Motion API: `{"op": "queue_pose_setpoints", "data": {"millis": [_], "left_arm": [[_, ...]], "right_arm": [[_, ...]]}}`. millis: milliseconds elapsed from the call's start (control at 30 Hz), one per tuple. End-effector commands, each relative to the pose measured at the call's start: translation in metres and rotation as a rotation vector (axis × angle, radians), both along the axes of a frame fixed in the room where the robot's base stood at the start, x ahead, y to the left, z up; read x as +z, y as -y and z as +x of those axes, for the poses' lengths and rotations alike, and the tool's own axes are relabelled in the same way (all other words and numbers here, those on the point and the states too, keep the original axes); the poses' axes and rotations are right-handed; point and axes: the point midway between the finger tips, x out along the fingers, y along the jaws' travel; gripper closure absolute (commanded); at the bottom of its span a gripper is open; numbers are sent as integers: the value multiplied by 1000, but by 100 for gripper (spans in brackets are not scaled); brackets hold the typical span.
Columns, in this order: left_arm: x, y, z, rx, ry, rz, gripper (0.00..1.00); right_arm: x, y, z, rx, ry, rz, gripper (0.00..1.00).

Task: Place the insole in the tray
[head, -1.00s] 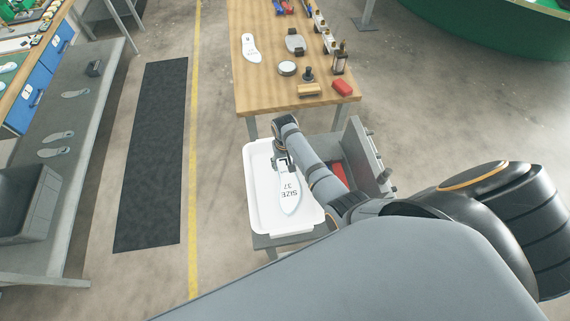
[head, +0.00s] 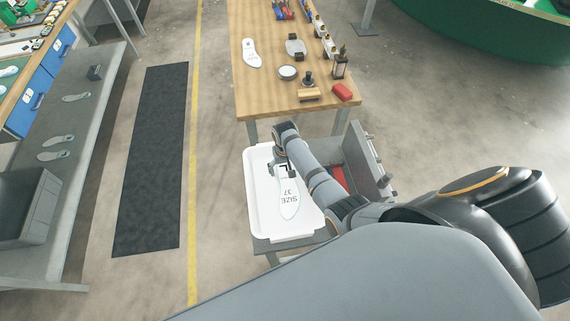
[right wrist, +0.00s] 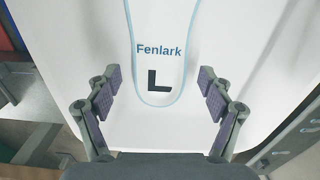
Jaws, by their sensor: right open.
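The white insole (head: 289,198), printed "SIZE 37", lies in the white tray (head: 257,222) in the head view. In the right wrist view the insole (right wrist: 160,75) shows its heel end, with "Fenlark" and a black "L", over the white tray floor (right wrist: 235,50). My right gripper (head: 279,170) is at the insole's far end, over the tray. In the right wrist view its two fingers (right wrist: 160,97) are spread wide, one on each side of the heel and apart from it. My left gripper is not in view.
A wooden workbench (head: 265,98) stands beyond the tray, with another insole (head: 251,53), a round tin (head: 287,72) and a red block (head: 342,92). A grey open box (head: 359,160) stands right of the tray. A grey bench (head: 80,115) with several insoles is at left.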

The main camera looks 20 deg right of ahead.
Motion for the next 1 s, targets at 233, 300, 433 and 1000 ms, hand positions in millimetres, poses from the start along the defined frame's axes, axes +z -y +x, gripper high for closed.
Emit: {"op": "queue_pose_setpoints", "data": {"millis": [233, 300, 433, 1000], "left_arm": [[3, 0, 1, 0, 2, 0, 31], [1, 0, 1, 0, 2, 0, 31], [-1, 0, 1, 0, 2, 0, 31], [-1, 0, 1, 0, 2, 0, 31]], "right_arm": [[56, 0, 1, 0, 6, 0, 19], [72, 0, 1, 0, 5, 0, 19], [97, 0, 2, 0, 5, 0, 19], [116, 0, 1, 0, 1, 1, 19]]}}
